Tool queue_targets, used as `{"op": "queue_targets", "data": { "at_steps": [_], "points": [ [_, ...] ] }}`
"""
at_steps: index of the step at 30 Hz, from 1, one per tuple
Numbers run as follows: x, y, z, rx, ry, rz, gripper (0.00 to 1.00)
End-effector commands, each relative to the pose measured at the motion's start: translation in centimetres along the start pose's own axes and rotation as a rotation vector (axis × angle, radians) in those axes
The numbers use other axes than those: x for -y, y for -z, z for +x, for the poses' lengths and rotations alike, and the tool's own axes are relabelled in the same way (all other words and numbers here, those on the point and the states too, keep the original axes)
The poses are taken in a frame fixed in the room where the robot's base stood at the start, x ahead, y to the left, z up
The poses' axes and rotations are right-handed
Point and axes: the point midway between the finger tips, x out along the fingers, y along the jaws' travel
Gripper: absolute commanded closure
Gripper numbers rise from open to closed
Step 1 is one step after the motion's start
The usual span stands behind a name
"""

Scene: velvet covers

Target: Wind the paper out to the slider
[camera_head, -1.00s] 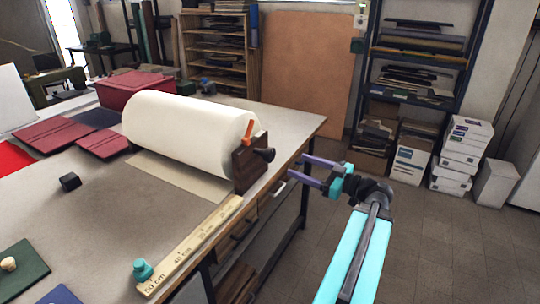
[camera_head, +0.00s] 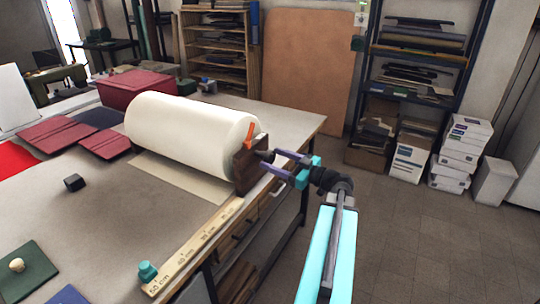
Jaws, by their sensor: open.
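A large white paper roll (camera_head: 188,127) lies on the table in a dark wooden end bracket (camera_head: 242,170). An orange lever (camera_head: 251,134) stands at its near end. A dark crank knob (camera_head: 266,156) sticks out on the right of the bracket. A strip of paper (camera_head: 182,179) lies flat on the table in front of the roll. A wooden ruler (camera_head: 195,247) runs along the table edge, with a teal slider (camera_head: 147,271) near its 50 cm end. My gripper (camera_head: 271,162) is open, its purple fingers at the knob; I cannot tell whether they touch it.
Dark red covers (camera_head: 106,145) and a red box (camera_head: 137,88) lie left of the roll. A small black block (camera_head: 74,183) and a green board (camera_head: 24,270) are on the near table. Shelves (camera_head: 415,80) and boxes stand behind.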

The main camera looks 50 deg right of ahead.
Motion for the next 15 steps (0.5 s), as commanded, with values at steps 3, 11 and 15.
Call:
{"op": "queue_targets", "data": {
  "at_steps": [3, 11, 15],
  "points": [
    [-0.1, 0.2, 1.3, 0.000, 0.001, 0.000, 0.39],
    [-0.1, 0.0, 2.5, 0.000, -0.001, -0.001, 0.39],
    [-0.1, 0.0, 2.5, 0.000, -0.002, -0.001, 0.39]
  ]
}}
